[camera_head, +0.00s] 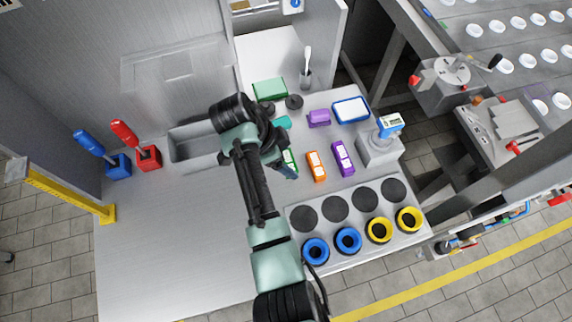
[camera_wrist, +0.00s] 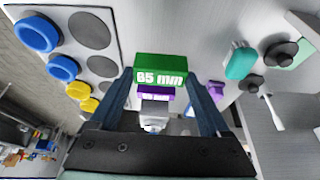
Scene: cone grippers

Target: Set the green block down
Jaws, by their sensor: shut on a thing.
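The green block (camera_wrist: 160,68), with white "mm" lettering, sits between the two fingers of my gripper (camera_wrist: 165,80) in the wrist view. My gripper is shut on it. In the head view my gripper (camera_head: 287,168) is over the worktop (camera_head: 180,245), left of the orange block (camera_head: 316,166). There only a sliver of the green block (camera_head: 291,157) shows beside my arm. Its underside is hidden, so I cannot tell whether it touches the worktop. A purple block (camera_head: 342,158) stands right of the orange one and partly shows behind the green block in the wrist view.
A panel with dark discs and blue and yellow rings (camera_head: 348,240) lies in front. A teal piece (camera_head: 283,122), a purple piece (camera_head: 319,118), a green box (camera_head: 269,89) and a blue-rimmed tray (camera_head: 350,109) lie behind. A grey device (camera_head: 379,148) stands right.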

